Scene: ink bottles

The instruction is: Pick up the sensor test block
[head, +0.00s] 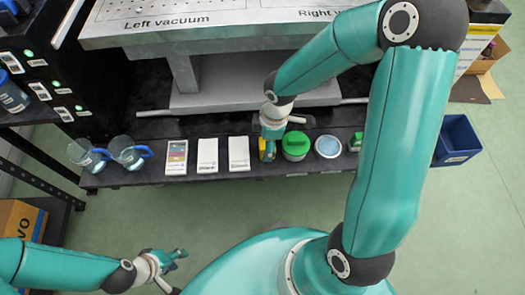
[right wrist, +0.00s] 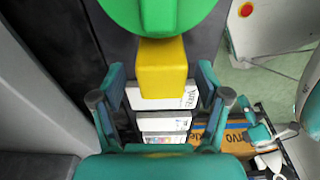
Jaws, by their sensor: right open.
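The sensor test block appears to be the yellow block (right wrist: 162,68) in the middle of the right wrist view. My right gripper (right wrist: 162,88) is open, with one teal finger on each side of the block and a visible gap at both. In the head view my right gripper (head: 270,130) points down at the shelf and covers most of the block (head: 263,150), of which only a yellow bit shows. My left gripper (head: 168,262) is at the lower left over the floor, away from the shelf; its finger gap is unclear.
A green-lidded jar (head: 295,146) stands close right of the block, with a round pale-blue-topped container (head: 328,146) beyond. A white box (head: 239,153) is on its left, then more boxes and glass mugs (head: 127,152). The grey bench (head: 220,35) is behind. A blue bin (head: 457,140) is at right.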

